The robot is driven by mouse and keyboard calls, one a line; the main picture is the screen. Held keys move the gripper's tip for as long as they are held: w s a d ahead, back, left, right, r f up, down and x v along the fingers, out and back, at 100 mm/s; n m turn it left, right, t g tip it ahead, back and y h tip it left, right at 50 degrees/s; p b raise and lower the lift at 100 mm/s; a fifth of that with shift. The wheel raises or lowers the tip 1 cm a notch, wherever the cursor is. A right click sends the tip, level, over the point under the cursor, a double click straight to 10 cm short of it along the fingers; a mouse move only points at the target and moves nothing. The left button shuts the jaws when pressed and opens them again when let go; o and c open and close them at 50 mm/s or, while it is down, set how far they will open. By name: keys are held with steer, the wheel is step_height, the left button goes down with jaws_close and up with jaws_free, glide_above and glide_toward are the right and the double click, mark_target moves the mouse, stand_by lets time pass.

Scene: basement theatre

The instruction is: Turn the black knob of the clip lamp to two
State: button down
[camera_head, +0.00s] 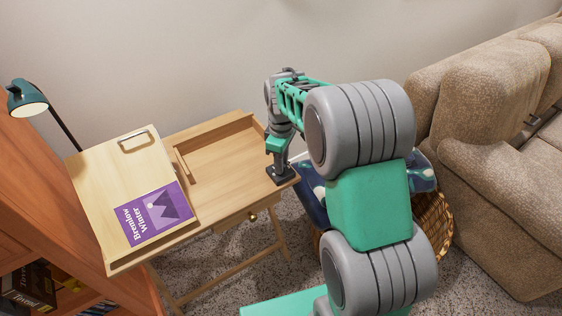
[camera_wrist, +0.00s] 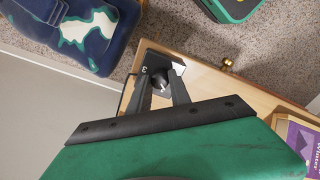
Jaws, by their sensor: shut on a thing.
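The black knob (camera_wrist: 158,79) shows in the wrist view on a black base (camera_wrist: 152,60) at the desk's corner. A white "3" is printed on the base left of the knob; other marks are too small or hidden. My gripper (camera_wrist: 161,85) has one finger on each side of the knob and is shut on it. In the head view my gripper (camera_head: 281,172) points down at the desk's right corner, and the knob is hidden there. A green lamp head (camera_head: 27,100) on a thin black stem stands at far left; I cannot tell whether it joins this base.
The wooden desk (camera_head: 225,160) has a tilted board with a purple book (camera_head: 153,213). A drawer knob (camera_head: 252,217) is on its front. A wicker basket (camera_head: 436,228) with blue patterned fabric stands right of the desk, beside a beige sofa (camera_head: 490,110).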

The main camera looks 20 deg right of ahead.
steer(key=shift+m, duration=0.4)
steer(key=m+p, duration=0.1)
steer(key=m, duration=0.1)
steer(key=shift+r+m+p, duration=0.1)
steer(key=shift+m+p, duration=0.3)
steer(key=m+p, duration=0.1)
steer(key=m, duration=0.3)
steer(key=shift+m+p, duration=0.3)
steer(key=m+p, duration=0.1)
steer(key=m, duration=0.3)
steer(key=shift+m+p, duration=0.35)
steer(key=shift+m, duration=1.35)
steer(key=c, duration=1.2)
jaws_free()
